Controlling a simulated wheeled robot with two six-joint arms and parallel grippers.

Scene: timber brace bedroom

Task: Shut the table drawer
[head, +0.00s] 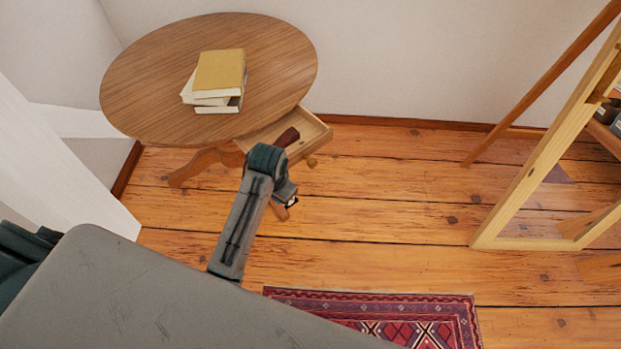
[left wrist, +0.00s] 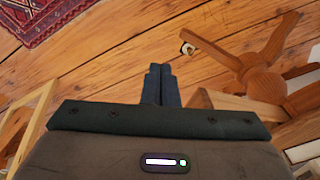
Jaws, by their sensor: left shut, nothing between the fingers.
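The round wooden table (head: 150,90) stands against the wall in the head view. Its drawer (head: 318,138) is pulled out at the right, with a round knob (head: 311,162) on its front. A dark reddish-brown object (head: 286,138) shows at the drawer, partly hidden by my arm. My left gripper (head: 287,190) is low in front of the drawer, mostly hidden behind its own wrist. In the left wrist view the fingers (left wrist: 161,72) are shut and empty. A pale wooden part, likely the drawer (left wrist: 240,106), lies just right of them; contact cannot be told. My right gripper is not in view.
Several books (head: 218,75) lie stacked on the table. The table's splayed legs (left wrist: 262,78) stand close to the gripper. A patterned red rug (head: 400,315) lies in front. A wooden frame (head: 545,160) stands at the right. The floor between is clear.

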